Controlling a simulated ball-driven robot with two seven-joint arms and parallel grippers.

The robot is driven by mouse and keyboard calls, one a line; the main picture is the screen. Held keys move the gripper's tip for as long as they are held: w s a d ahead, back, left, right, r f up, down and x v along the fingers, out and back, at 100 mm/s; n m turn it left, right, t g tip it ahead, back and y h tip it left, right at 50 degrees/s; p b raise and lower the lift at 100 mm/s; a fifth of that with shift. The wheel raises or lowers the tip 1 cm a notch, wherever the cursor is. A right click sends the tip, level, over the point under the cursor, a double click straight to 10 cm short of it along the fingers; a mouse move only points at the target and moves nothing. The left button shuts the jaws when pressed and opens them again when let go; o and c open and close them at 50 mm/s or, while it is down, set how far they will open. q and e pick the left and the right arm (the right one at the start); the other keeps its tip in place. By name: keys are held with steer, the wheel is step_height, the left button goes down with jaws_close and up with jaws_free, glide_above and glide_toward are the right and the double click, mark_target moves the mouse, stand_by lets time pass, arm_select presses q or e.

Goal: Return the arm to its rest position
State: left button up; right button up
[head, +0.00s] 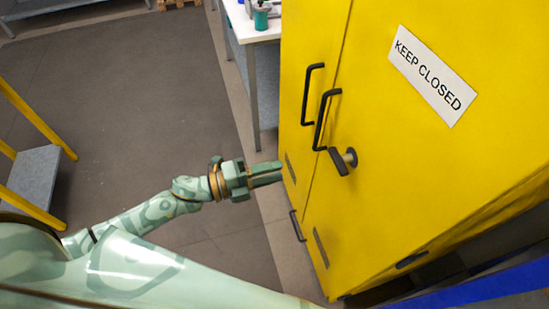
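My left arm (150,212) comes in from the lower left and reaches to the right across the floor. My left gripper (280,174) is at its end, pointing right, with the tips close to the lower left part of the yellow cabinet (375,170) in the picture. I cannot tell whether the tips touch the cabinet. The fingers look close together and I see nothing between them. My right gripper is not in view.
The cabinet has black handles (325,120), a knob-like latch (345,161) and a "KEEP CLOSED" sign (432,75). A white table (252,25) with a green container (261,16) stands behind. A yellow-framed grey step (35,180) is at left. Grey floor (120,90) lies open between.

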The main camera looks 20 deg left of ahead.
arm_select(q)
steer(key=w+a+f+n+t+y, duration=0.25)
steer(key=a+f+n+y, duration=0.35)
steer(key=a+f+n, duration=0.3)
steer(key=s+a+f+n+g+y+b, duration=0.15)
steer(key=s+a+f+n+y, duration=0.25)
steer(key=f, duration=0.6)
steer(key=s+a+f+n+g+y, duration=0.25)
steer(key=s+a+f+n, duration=0.2)
steer(key=f, duration=0.45)
steer(key=s+f+n+g+y, duration=0.1)
steer(key=s+f+n+g, duration=0.2)
steer(key=s+f, duration=0.45)
steer(key=s+f+n+g+y, duration=0.25)
steer(key=s+f, duration=0.25)
steer(key=s, duration=0.6)
steer(key=s+d+f+n+g, duration=0.1)
steer(key=s+d, duration=0.2)
steer(key=s, duration=0.3)
steer(key=s+d+f+n+g+h+b, duration=0.1)
steer(key=s+d+f, duration=0.1)
steer(key=s, duration=0.4)
steer(key=shift+s+d+f+g, duration=0.25)
steer(key=shift+d+g, duration=0.15)
steer(key=shift+d, duration=0.2)
